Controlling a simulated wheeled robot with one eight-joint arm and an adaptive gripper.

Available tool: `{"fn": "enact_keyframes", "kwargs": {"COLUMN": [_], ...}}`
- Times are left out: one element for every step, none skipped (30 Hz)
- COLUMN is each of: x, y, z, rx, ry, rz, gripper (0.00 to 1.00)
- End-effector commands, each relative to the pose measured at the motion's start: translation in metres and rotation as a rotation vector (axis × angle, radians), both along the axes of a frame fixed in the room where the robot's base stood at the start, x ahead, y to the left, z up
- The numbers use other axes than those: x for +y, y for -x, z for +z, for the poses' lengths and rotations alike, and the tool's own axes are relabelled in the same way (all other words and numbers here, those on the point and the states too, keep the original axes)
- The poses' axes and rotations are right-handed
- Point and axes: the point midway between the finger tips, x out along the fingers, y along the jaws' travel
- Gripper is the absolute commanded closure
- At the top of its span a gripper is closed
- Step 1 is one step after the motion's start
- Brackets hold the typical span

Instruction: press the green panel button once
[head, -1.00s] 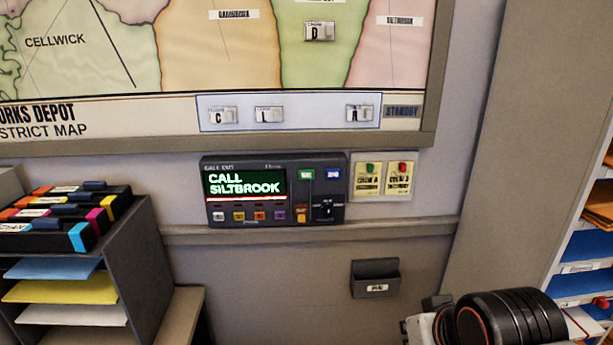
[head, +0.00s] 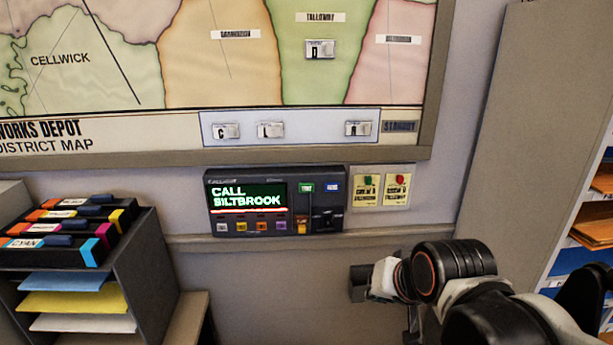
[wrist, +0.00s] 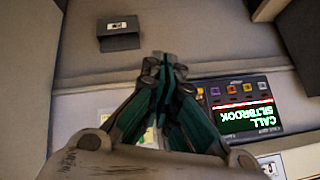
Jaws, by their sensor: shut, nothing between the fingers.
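The dark call panel (head: 276,228) is on the wall below the district map, with its screen (head: 247,198) reading CALL SILTBROOK. A green button (head: 306,188) sits at its upper right, beside a blue one (head: 331,187). In the wrist view the panel is upside down (wrist: 240,122); my fingers cover its end with the green button. My gripper (wrist: 160,62) is shut and empty, its tips in front of the wall between panel and holder. In the head view my arm is below and right of the panel; the fingertips cannot be made out there.
Two yellow cards (head: 382,192) with a green and a red knob are just right of the panel. A wall ledge (head: 270,241) runs under it. A small dark wall holder (wrist: 118,35) is below. A cartridge rack (head: 150,275) stands left, orange-filled shelves (head: 590,225) right.

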Motion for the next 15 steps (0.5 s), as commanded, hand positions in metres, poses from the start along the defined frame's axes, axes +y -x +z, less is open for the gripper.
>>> {"fn": "enact_keyframes", "kwargs": {"x": [0.006, 0.009, 0.013, 0.016, 0.02, 0.024, 0.027, 0.031, 0.036, 0.039, 0.043, 0.047, 0.051, 0.054, 0.059], "y": [-0.012, -0.018, -0.026, -0.031, -0.038, -0.045, -0.051, -0.057, -0.064, -0.07, -0.076, -0.083, -0.088, -0.094, -0.101], "z": [0.014, 0.017, 0.022, 0.025, 0.028, 0.032, 0.035, 0.037, 0.041, 0.043, 0.045, 0.048, 0.05, 0.052, 0.054], "rx": [-0.004, -0.006, -0.008, -0.01, -0.011, -0.012, -0.014, -0.014, -0.015, -0.016, -0.015, -0.014, -0.015, -0.015, -0.014], "ry": [-0.029, -0.05, -0.076, -0.094, -0.114, -0.14, -0.161, -0.181, -0.207, -0.227, -0.247, -0.274, -0.295, -0.315, -0.342], "rz": [-0.018, -0.032, -0.05, -0.063, -0.075, -0.093, -0.107, -0.12, -0.137, -0.15, -0.163, -0.18, -0.194, -0.207, -0.223], "gripper": [1.0, 1.0, 1.0, 1.0, 1.0, 1.0, 1.0, 1.0, 1.0, 1.0, 1.0, 1.0, 1.0, 1.0, 1.0]}}
